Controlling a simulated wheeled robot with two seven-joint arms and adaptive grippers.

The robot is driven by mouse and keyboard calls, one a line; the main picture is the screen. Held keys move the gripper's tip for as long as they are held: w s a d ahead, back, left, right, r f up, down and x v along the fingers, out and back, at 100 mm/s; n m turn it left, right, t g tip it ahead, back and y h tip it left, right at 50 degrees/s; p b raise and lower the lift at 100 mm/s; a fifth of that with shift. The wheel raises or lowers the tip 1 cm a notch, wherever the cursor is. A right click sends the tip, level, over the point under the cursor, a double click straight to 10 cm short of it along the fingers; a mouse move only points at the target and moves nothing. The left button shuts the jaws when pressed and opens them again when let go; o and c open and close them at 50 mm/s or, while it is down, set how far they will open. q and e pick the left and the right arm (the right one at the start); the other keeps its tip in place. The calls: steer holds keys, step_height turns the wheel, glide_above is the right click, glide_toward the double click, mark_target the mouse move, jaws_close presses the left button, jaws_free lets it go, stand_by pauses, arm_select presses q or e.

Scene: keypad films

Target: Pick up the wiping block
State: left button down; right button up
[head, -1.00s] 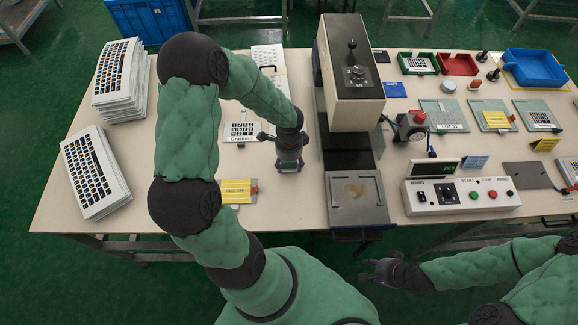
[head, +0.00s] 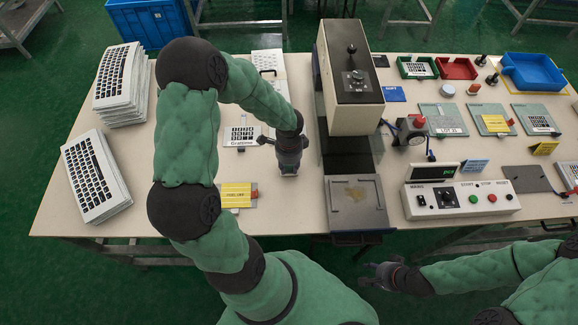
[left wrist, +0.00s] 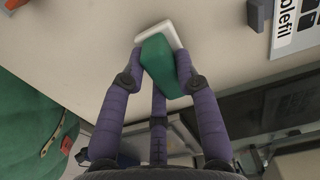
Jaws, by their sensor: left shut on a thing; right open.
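The wiping block is a green block (left wrist: 163,68) with a white layer (left wrist: 158,38) along its far side in the left wrist view. My left gripper (head: 289,168) is shut on it, with purple fingers on both sides of the block. In the head view, the gripper points down over the table just left of the press machine and hides the block. I cannot tell whether the block touches the tabletop. My right gripper (head: 376,274) is open and empty in front of the table's front edge.
The press machine (head: 351,75) stands right of my left gripper, with a metal plate (head: 356,203) in front. A keypad film card (head: 241,136) and yellow-labelled piece (head: 237,195) lie to the left. Keyboard stacks (head: 95,178) stand far left. A control box (head: 461,198) stands right.

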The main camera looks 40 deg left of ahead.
arm_select(q)
step_height(320, 180, up, 3)
steer(key=shift+f+p, duration=0.15)
steer(key=shift+p, duration=0.4)
steer(key=s+d+r+p, duration=0.2)
steer(key=s+d+r, duration=0.6)
steer(key=d, duration=0.3)
steer(key=shift+d+r+p, duration=0.3)
steer(key=shift+r+p, duration=0.1)
steer(key=shift+r, duration=0.4)
steer(key=c, duration=1.5)
jaws_free()
steer(key=c, duration=0.4)
steer(key=shift+w, duration=0.15)
steer(key=shift+c, duration=0.2)
